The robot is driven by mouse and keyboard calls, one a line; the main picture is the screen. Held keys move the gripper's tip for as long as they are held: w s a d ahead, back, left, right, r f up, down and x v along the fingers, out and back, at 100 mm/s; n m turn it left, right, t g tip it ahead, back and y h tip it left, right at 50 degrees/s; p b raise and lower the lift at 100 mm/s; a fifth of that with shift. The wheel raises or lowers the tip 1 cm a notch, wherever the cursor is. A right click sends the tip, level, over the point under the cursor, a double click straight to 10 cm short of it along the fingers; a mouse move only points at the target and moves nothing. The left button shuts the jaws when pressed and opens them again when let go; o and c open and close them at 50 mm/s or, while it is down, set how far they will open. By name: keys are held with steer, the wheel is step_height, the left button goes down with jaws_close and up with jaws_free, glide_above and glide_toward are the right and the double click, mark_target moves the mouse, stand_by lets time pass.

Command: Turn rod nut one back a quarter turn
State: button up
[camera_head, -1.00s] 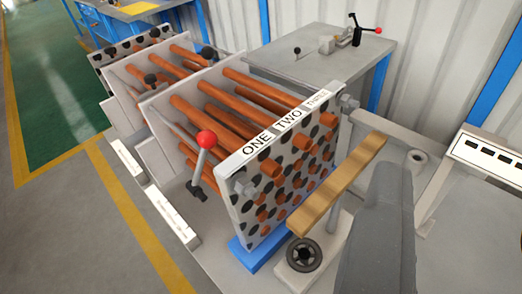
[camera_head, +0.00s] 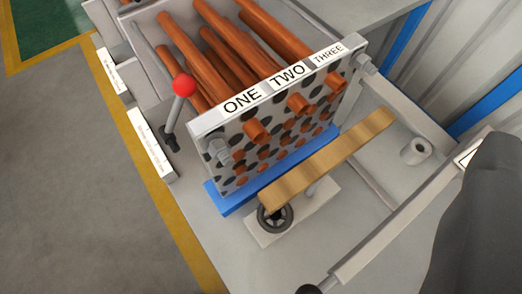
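The flanged plate (camera_head: 290,125) stands upright, with labels ONE, TWO and THREE along its top edge. A grey nut on a rod end, rod nut one by its place (camera_head: 219,151), sits at the plate's upper left corner, below and left of the ONE label. A similar grey nut (camera_head: 364,63) sits at the upper right corner past THREE. A large dark grey piece, seemingly part of my gripper (camera_head: 485,225), fills the lower right, well apart from the plate and rod nut one. Its fingertips cannot be made out, nor anything held.
A red-knobbed lever (camera_head: 183,87) stands just left of the plate, near rod nut one. A wooden bar (camera_head: 330,160) crosses in front of the plate above a black handwheel (camera_head: 275,216). Orange tubes (camera_head: 190,60) run behind. A grey rail (camera_head: 400,220) lies at right.

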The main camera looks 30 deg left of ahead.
steer(key=w+a+n+p, duration=0.3)
steer(key=w+n+p, duration=0.15)
steer(key=p, duration=0.65)
steer(key=n+g+y+p, duration=0.5)
steer(key=n+g+p, duration=0.35)
steer(key=p, duration=1.65)
glide_toward(217, 153)
step_height(217, 153, up, 5)
steer(key=s, duration=0.2)
steer(key=b+x, duration=0.1)
steer(key=x, duration=0.3)
steer(key=d+b+x, duration=0.1)
steer(key=b+x, duration=0.1)
steer(key=x, duration=0.3)
steer(key=b+x, duration=0.2)
steer(key=x, duration=0.3)
steer(key=shift+s+d+f, duration=0.15)
steer(key=shift+d+f, duration=0.05)
steer(key=shift+f, duration=0.1)
steer(key=shift+f+b, duration=0.1)
steer(key=shift+b, duration=0.25)
jaws_close()
